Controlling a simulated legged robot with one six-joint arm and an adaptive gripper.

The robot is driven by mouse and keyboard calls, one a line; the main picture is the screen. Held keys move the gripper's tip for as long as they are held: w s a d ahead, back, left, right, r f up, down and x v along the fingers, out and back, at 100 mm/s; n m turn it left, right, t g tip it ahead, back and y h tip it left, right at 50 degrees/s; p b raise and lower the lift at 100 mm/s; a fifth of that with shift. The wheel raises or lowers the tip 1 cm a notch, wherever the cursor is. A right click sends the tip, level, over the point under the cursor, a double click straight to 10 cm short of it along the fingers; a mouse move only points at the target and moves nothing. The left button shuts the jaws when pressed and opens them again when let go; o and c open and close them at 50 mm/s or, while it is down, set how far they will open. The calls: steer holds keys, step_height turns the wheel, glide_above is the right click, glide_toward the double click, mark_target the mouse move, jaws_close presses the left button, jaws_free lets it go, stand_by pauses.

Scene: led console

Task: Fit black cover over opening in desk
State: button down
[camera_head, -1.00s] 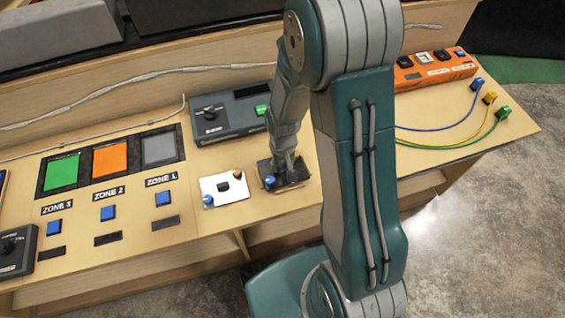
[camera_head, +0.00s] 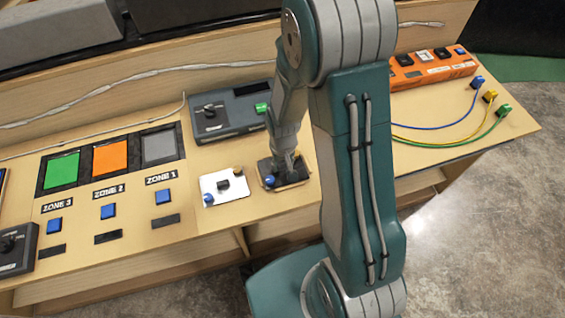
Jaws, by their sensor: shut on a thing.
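The black cover (camera_head: 266,170) is a dark plate with a blue knob (camera_head: 269,181) at its front left corner. It lies at or just above the desk (camera_head: 225,239), over a spot with a light brown edge showing along its front and right side. My gripper (camera_head: 286,168) points down at the middle of the cover and is shut on it. The fingertips are small and partly hidden by the arm. The opening is hidden beneath the cover, and I cannot tell whether the cover sits flush.
A white plate (camera_head: 235,188) with blue and brown knobs lies just left of the cover. Behind stands a grey box (camera_head: 225,125) with a dial and green button. Zone buttons (camera_head: 108,211) are at left. An orange strip (camera_head: 435,68) and coloured cables (camera_head: 455,142) are at right.

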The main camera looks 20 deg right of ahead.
steer(key=shift+c, duration=0.8)
jaws_free()
step_height(320, 180, up, 12)
steer(key=s+r+t, duration=0.5)
steer(key=s+r, duration=0.9)
steer(key=r, duration=0.5)
steer(key=shift+t, duration=0.3)
